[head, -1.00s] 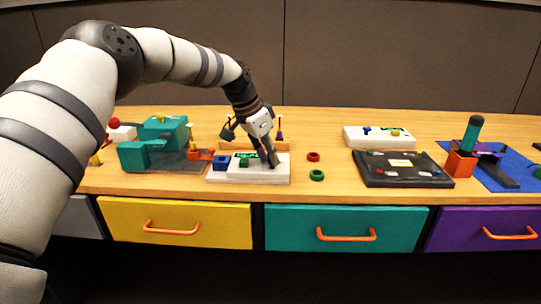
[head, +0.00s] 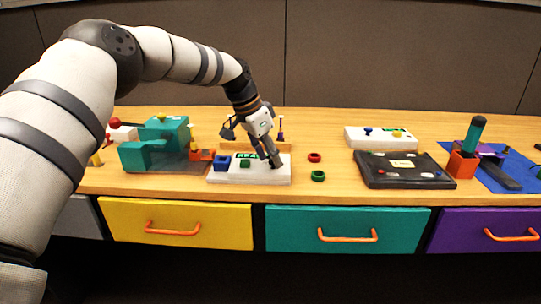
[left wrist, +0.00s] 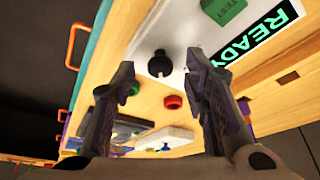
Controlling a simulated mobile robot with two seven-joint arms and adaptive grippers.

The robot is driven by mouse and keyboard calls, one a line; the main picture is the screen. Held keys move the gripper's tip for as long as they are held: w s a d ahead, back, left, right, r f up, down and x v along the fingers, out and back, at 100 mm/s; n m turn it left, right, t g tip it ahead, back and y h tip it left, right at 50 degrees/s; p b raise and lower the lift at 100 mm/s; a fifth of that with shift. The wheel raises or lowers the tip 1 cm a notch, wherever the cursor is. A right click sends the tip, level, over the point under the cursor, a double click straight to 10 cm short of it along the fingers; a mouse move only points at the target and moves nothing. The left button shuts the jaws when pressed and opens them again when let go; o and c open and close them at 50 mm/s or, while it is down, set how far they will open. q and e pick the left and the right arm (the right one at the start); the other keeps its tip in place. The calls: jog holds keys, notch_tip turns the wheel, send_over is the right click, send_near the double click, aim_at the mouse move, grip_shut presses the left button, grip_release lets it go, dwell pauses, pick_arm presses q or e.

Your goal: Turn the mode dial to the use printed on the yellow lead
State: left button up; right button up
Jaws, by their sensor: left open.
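A white panel (head: 245,178) lies near the table's front, with a blue block (head: 221,163), a green TEST button (head: 245,163) and a display reading READY. A black round knob (left wrist: 160,65), apparently the mode dial, stands on this panel in the left wrist view. In the head view my gripper covers it. My left gripper (head: 272,161) is open, pointing down over the panel's right part. In the left wrist view its fingertips (left wrist: 160,63) lie either side of the knob; contact cannot be told. I cannot make out a yellow lead with print. My right gripper is not in view.
Red (head: 314,157) and green (head: 318,175) rings lie right of the panel. A black panel (head: 405,180) and a white box (head: 355,139) with blue and yellow parts stand further right. A teal machine (head: 140,157) stands left. Drawers (head: 345,215) line the front.

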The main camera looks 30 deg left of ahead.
pick_arm(q)
jog(key=v, duration=1.1)
jog(key=shift+r, duration=0.2)
jog(key=shift+s, duration=0.15)
